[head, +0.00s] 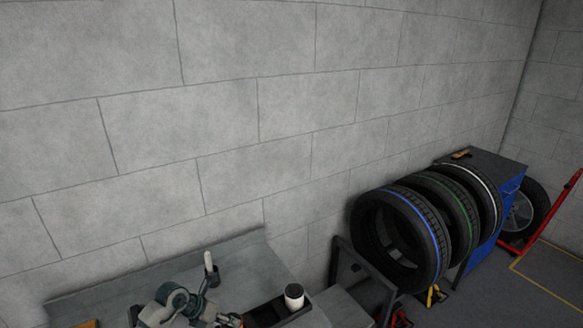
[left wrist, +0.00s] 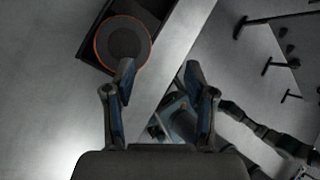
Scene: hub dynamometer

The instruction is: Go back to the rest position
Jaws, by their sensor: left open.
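My left gripper (left wrist: 160,78) shows in the left wrist view with its two fingers apart and nothing between the tips. In the head view, grey and dark parts of my left arm show low, over the grey workbench (head: 245,255); the fingertips are hard to make out there. My right gripper is not clearly in either view.
A dark tray (head: 262,314) on the bench holds a white-topped cylinder (head: 294,292). In the left wrist view, a dark disc with an orange rim (left wrist: 122,45) lies beyond the fingers. Several tyres (head: 405,235) stand right, before a blue cabinet (head: 490,232). A block wall closes the back.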

